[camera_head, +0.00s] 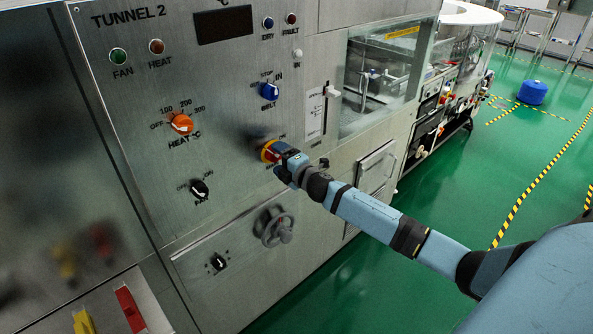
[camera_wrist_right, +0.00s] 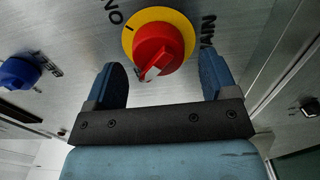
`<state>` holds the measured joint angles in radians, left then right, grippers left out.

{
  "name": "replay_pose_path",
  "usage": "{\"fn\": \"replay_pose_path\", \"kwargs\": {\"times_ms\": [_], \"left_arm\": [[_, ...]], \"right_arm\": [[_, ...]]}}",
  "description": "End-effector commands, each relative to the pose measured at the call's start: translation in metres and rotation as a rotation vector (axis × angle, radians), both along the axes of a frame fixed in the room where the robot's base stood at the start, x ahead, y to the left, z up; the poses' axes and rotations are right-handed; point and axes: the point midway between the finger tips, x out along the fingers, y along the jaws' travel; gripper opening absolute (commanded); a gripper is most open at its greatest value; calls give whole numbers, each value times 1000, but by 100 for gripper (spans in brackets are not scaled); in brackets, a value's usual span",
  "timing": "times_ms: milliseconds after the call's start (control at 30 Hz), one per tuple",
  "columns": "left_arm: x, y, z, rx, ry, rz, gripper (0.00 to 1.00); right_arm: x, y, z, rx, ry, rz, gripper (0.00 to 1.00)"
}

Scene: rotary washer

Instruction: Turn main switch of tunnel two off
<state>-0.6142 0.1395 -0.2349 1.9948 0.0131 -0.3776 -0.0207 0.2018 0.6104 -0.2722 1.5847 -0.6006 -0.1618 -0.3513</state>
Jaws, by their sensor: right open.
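The main switch of tunnel two is a red rotary knob on a round yellow plate; in the head view (camera_head: 267,151) it is partly covered by my right gripper (camera_head: 281,158). In the right wrist view the red knob (camera_wrist_right: 160,50) lies between and slightly beyond my open fingertips (camera_wrist_right: 162,66), one finger on each side with gaps. A white mark on the knob points down and left in that view. "ON" and part of "MAIN" are readable around the plate. My left gripper is not in view.
The tunnel 2 panel also carries a blue belt knob (camera_head: 269,91), an orange heat knob (camera_head: 181,123), a black fan knob (camera_head: 200,190) and a grey handwheel (camera_head: 275,228). A white lever (camera_head: 332,92) is right of the belt knob. Green floor (camera_head: 470,170) is open at right.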

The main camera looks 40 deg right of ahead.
Motion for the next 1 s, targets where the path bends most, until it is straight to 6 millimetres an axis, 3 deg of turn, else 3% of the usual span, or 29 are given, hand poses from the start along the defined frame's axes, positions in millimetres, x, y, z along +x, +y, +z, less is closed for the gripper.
{"fn": "replay_pose_path", "kwargs": {"times_ms": [300,500,700,1000], "left_arm": [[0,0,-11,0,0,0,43],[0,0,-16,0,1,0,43],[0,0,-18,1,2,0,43],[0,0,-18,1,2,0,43]], "right_arm": [[-70,-5,-3,-1,4,2,79],[-104,-8,-2,0,3,1,79],[-120,-9,-1,-1,1,1,79],[-123,-10,0,-1,0,1,79]]}}
